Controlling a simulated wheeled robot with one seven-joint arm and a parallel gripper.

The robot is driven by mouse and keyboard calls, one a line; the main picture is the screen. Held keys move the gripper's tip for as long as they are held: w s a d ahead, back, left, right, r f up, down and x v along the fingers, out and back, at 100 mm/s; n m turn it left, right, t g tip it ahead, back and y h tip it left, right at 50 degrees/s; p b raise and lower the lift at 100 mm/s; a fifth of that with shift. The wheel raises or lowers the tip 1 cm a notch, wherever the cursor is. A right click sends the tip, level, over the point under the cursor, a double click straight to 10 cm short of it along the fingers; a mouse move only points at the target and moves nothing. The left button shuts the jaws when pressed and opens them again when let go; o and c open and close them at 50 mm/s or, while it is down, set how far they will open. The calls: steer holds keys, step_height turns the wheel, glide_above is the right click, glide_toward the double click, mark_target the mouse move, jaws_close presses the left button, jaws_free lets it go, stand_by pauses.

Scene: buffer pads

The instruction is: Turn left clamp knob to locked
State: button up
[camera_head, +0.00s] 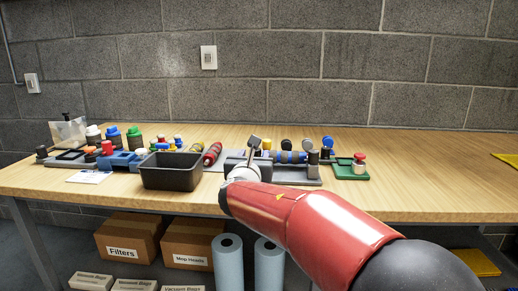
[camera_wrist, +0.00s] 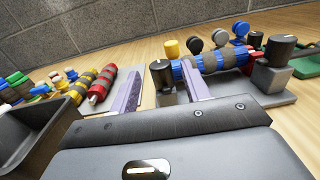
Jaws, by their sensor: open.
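The left clamp knob (camera_wrist: 162,75) is black with a pale mark on top and stands at the left end of the grey clamp fixture (camera_wrist: 262,97). A blue and dark banded roller (camera_wrist: 212,63) lies in that fixture, with the right clamp knob (camera_wrist: 281,48) at its other end. In the wrist view my gripper (camera_wrist: 160,74) is open, its two fingers apart on either side of the left knob in the picture. I cannot tell whether they touch it or its exact turn. In the head view my gripper (camera_head: 254,146) covers the fixture's left end.
A black open bin (camera_head: 171,173) stands left of my gripper, near the table's front. Red and yellow banded rollers (camera_wrist: 99,86) lie between bin and fixture. A green base with a red knob (camera_head: 357,162) is at the right. Bare tabletop (camera_head: 435,170) lies beyond it.

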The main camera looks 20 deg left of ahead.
steer(key=shift+w+a+p, duration=0.15)
steer(key=shift+w+a, duration=0.05)
steer(key=shift+w, duration=0.75)
steer(key=shift+w+a+p, duration=0.15)
steer(key=shift+w, duration=0.8)
